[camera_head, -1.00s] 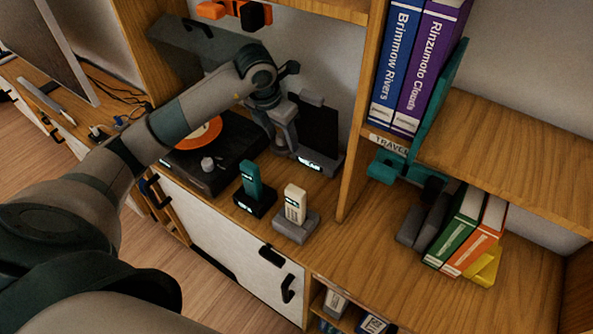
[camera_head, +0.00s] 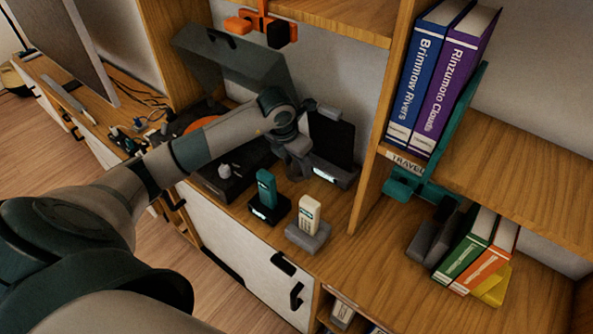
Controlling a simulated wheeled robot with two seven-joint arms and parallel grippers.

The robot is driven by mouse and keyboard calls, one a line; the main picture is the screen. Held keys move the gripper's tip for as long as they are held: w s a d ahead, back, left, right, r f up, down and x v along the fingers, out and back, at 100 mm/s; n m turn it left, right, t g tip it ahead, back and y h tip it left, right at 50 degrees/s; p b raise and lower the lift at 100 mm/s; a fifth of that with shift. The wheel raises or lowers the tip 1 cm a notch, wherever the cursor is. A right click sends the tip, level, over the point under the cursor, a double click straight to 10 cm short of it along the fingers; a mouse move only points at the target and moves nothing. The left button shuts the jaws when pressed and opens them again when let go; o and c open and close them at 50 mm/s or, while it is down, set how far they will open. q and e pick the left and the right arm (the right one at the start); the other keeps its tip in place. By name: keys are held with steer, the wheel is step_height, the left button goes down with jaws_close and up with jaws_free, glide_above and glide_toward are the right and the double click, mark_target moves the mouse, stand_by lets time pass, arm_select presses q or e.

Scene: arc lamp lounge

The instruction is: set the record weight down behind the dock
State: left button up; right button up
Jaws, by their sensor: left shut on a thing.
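My left gripper (camera_head: 297,152) reaches in from the left over the wooden cabinet top, beside the black dock. It is shut on the record weight, which I can barely make out between the dark fingers. The black dock (camera_head: 338,174) has a lit display at its front and a dark upright panel. The gripper is at the dock's left side and overlaps it in the picture; I cannot tell whether they touch. My right gripper is not in view.
A teal handset (camera_head: 266,188) and a cream handset (camera_head: 308,214) stand in stands in front. A black record player (camera_head: 235,184) with a raised lid is on the left. A wooden divider (camera_head: 378,175) stands to the right. Books (camera_head: 478,252) lean on the right, with bare wood in front.

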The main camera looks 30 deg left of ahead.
mark_target(296, 173)
arm_select(q)
steer(key=shift+f, duration=0.2)
step_height(296, 173, down, 3)
steer(key=shift+r+p, duration=0.15)
steer(key=shift+p, duration=0.4)
steer(key=shift+f, duration=0.4)
steer(key=o, duration=1.2)
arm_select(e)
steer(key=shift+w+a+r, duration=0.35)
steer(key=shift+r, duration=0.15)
